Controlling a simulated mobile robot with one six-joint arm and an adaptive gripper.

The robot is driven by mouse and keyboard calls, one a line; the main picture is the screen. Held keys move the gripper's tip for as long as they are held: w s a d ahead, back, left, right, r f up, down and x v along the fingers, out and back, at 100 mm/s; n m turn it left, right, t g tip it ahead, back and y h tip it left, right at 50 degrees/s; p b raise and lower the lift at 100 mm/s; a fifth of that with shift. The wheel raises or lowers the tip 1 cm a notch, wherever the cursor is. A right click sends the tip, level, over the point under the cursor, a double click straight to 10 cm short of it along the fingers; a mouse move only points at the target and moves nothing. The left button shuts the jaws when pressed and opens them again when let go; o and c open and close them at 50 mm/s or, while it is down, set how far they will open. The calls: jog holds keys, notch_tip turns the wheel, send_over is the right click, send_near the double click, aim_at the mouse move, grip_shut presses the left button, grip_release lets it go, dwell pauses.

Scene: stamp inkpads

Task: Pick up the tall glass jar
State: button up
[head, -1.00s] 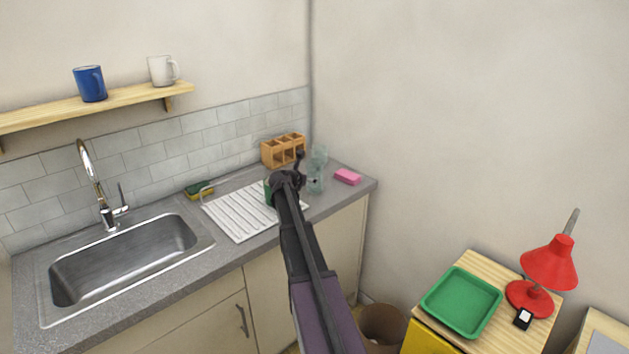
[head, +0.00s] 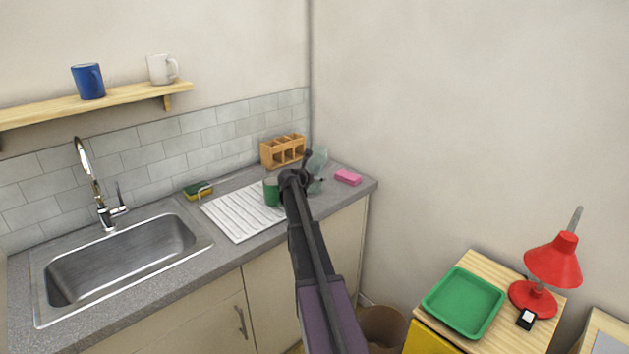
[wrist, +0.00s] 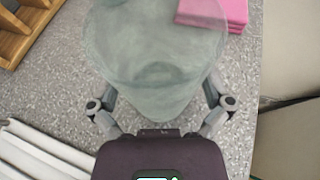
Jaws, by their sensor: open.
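The tall glass jar (head: 320,158) is clear, pale green glass at the right end of the counter. In the head view it looks tilted, its top leaning right, and my gripper (head: 308,172) covers part of it. In the wrist view the jar (wrist: 155,60) fills the space ahead of my palm, wide end away from me. My gripper (wrist: 160,92) is open, with one finger on each side of the jar. I cannot tell whether the fingers touch it.
A pink block (head: 348,177) lies just right of the jar. A wooden divided holder (head: 283,151) stands behind, left. The counter's right edge and wall are close.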

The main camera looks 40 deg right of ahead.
jog(key=c, duration=1)
jog(key=shift+r+p, duration=0.35)
jog(key=shift+p, duration=0.05)
jog(key=shift+r+p, duration=4.5)
jog(key=shift+r, duration=0.15)
